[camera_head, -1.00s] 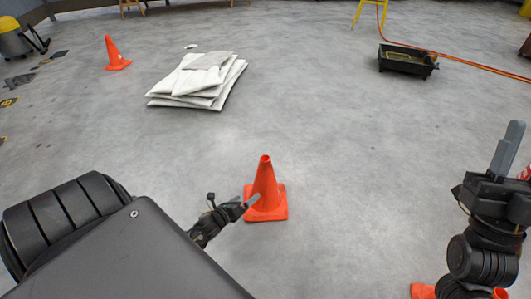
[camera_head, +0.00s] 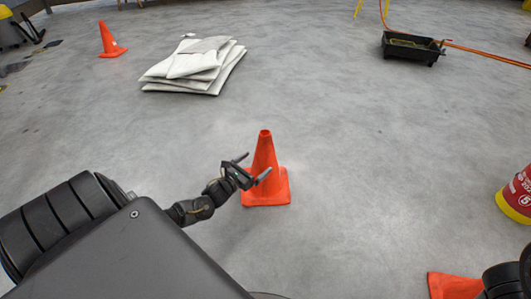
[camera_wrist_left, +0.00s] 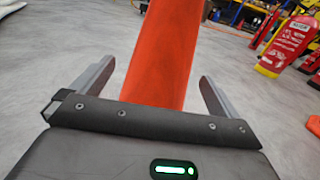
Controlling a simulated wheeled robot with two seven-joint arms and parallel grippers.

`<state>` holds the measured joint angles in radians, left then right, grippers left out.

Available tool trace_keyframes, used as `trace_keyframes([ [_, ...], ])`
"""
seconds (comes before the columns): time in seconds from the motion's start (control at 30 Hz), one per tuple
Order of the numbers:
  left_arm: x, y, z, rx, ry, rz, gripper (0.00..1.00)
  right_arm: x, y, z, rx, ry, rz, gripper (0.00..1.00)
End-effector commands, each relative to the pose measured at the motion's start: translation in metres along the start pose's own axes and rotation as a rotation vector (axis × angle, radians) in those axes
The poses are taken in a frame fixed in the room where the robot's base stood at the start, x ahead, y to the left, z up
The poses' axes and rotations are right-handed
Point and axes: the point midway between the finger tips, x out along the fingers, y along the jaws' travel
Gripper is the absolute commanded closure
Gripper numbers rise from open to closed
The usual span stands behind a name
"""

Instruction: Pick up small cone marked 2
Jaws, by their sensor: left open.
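An orange cone (camera_head: 266,150) stands upright on the floor near the middle of the head view. No number shows on its visible sides. My left gripper (camera_head: 252,167) is open at the cone's left side, with its fingers pointing toward the cone's body. In the left wrist view the orange cone body (camera_wrist_left: 165,55) rises between the two spread fingers, with a gap to each visible. The cone's base is hidden there by the gripper. My right gripper is out of view; only a dark part of my right arm shows at the lower right corner.
Another orange cone (camera_head: 452,286) is partly cut off at the lower right, near a red and yellow extinguisher (camera_head: 517,196). A far cone (camera_head: 110,41), stacked white sacks (camera_head: 180,88) and a black tray (camera_head: 410,53) stand further back. The grey floor between is clear.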

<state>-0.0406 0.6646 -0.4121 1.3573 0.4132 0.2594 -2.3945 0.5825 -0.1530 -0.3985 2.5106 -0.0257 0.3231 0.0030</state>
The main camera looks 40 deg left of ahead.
Motion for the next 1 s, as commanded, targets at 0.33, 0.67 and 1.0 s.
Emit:
trace_keyframes([
  [0.33,0.019,-0.002,-0.005,-0.002,-0.002,0.0,0.0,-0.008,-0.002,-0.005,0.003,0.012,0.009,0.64],
  [0.67,0.056,-0.003,-0.003,-0.001,0.0,0.001,0.0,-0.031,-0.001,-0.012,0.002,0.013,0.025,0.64],
  [1.0,0.057,-0.004,-0.002,-0.001,0.001,0.001,0.13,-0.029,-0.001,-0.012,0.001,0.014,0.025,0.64],
])
